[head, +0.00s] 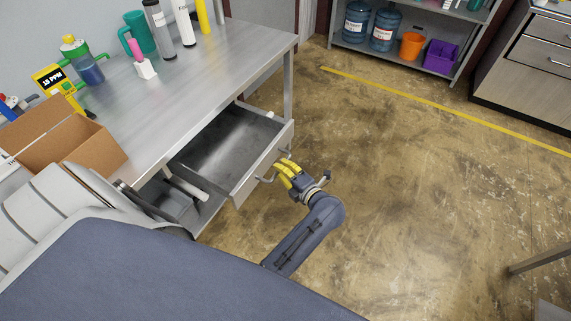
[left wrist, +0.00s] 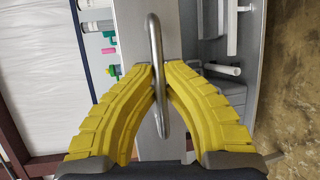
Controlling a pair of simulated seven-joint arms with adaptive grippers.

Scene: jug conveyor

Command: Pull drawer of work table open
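The metal work table (head: 235,45) stands at the left of the head view. My left gripper (head: 284,166) is at this handle. In the left wrist view, its yellow fingers (left wrist: 152,72) close in from both sides with the handle bar between their tips. My right gripper is in neither view.
An open cardboard box (head: 95,145), bottles and a yellow meter (head: 55,80) stand on the table. The floor (head: 430,170) right of the drawer is clear.

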